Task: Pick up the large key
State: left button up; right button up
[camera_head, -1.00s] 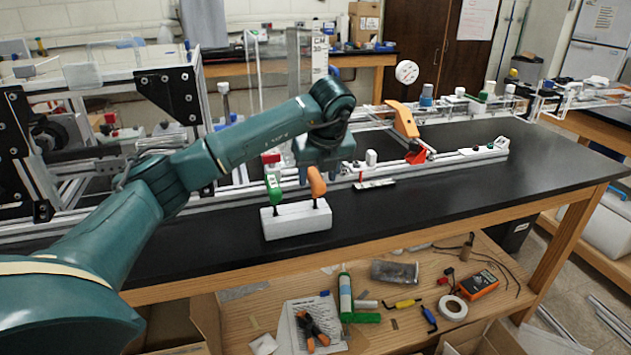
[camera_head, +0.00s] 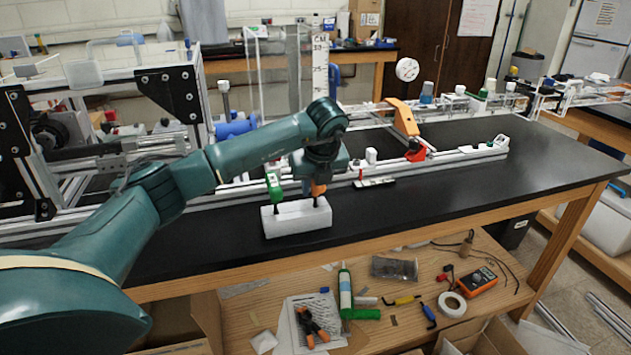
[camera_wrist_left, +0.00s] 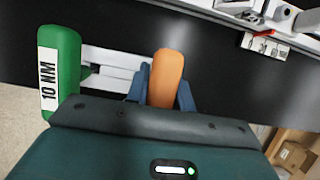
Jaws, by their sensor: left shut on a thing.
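Two keys stand upright in a white block (camera_head: 297,220) on the black bench top. One has an orange handle (camera_head: 319,190) and stands on the right. The other has a green handle (camera_head: 275,186) and stands on the left. In the left wrist view the green handle (camera_wrist_left: 62,75) bears a "10 NM" label, and the orange handle (camera_wrist_left: 168,66) sits between my fingers. My left gripper (camera_head: 312,184) is shut on the orange-handled key, whose shaft still reaches down to the block. The pictures do not make clear which key is larger. My right gripper is not in view.
An aluminium extrusion frame (camera_head: 182,95) with black brackets stands at the left. The bench top right of the block is clear.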

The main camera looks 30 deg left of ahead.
pick_arm(q)
jog(key=shift+c, duration=1.1)
notch_tip(320, 180, up, 10)
jog(key=shift+r+b, duration=0.1)
jog(key=shift+b, duration=0.4)
jog(key=o, duration=0.4)
grip_shut()
notch_tip(320, 180, up, 6)
jog(key=p, duration=0.5)
jog(key=shift+r, duration=0.2)
jog(key=shift+w, duration=0.1)
